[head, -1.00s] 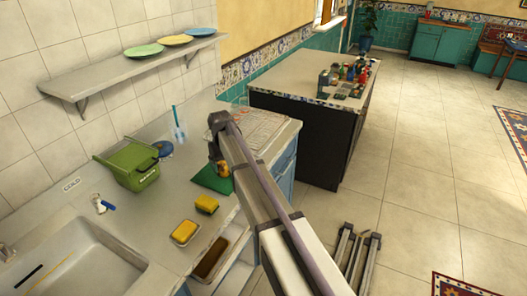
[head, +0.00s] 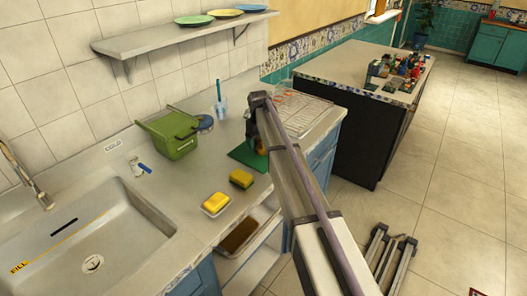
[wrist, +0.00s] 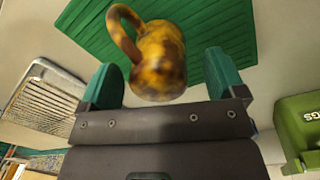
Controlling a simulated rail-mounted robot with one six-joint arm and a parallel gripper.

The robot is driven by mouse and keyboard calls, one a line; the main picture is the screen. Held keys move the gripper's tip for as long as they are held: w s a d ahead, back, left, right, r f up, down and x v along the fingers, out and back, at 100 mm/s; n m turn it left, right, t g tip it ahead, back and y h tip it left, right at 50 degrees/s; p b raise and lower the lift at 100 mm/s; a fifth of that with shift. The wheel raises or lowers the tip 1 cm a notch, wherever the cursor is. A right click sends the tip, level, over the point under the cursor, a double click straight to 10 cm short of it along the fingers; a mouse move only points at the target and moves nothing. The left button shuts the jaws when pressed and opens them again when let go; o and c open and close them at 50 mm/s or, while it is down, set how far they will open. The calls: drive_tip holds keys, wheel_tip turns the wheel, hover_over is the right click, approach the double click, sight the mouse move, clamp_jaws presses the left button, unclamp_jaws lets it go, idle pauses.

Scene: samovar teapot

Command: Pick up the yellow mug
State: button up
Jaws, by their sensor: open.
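The yellow mug (wrist: 160,68), mottled yellow and brown, sits on a green ribbed mat (wrist: 215,22) in the wrist view. Its handle points to the upper left. My gripper (wrist: 163,75) is open, with one teal finger on each side of the mug's near end and gaps showing between. I cannot tell how deep the fingers reach. In the head view my arm hides most of the mug, and the green mat (head: 243,156) shows on the counter beneath it.
A green bin (head: 172,138) stands left of the mat. A sink (head: 95,245) is at the left. A wire rack (head: 300,108) lies behind the arm, and a shelf (head: 165,36) with several plates hangs above.

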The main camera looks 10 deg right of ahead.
sight(261, 146)
wheel_tip(261, 146, down, 3)
drive_tip(key=shift+f+b, duration=0.2)
drive_tip(key=shift+b, duration=0.7)
drive_tip(key=shift+d+r, duration=0.1)
drive_tip(key=shift+r, duration=0.15)
drive_tip(key=c, duration=1.1)
drive_tip(key=shift+p, duration=0.3)
